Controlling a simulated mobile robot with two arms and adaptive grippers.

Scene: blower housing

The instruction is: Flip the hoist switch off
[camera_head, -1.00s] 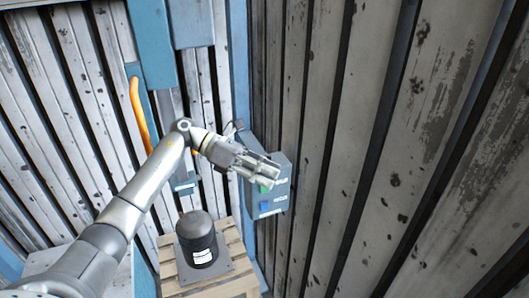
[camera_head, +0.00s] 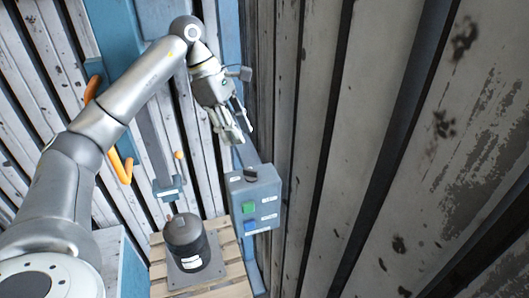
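A grey control box (camera_head: 264,199) is mounted by the corner, low on the right-hand wall. It has a dark knob (camera_head: 250,174) on top, a green button (camera_head: 249,208) and a blue button (camera_head: 250,225) on its front, with small labels too small to read. A small lever with an orange tip (camera_head: 178,155) stands on a blue bracket left of the box. I cannot tell from labels which one is the hoist switch. My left gripper (camera_head: 236,132) is above the box in the picture, fingers pointing down, apart and empty, not touching it. My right gripper is not in view.
An orange hook (camera_head: 122,167) is at the left by a blue post. Corrugated walls close in the left and right sides.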

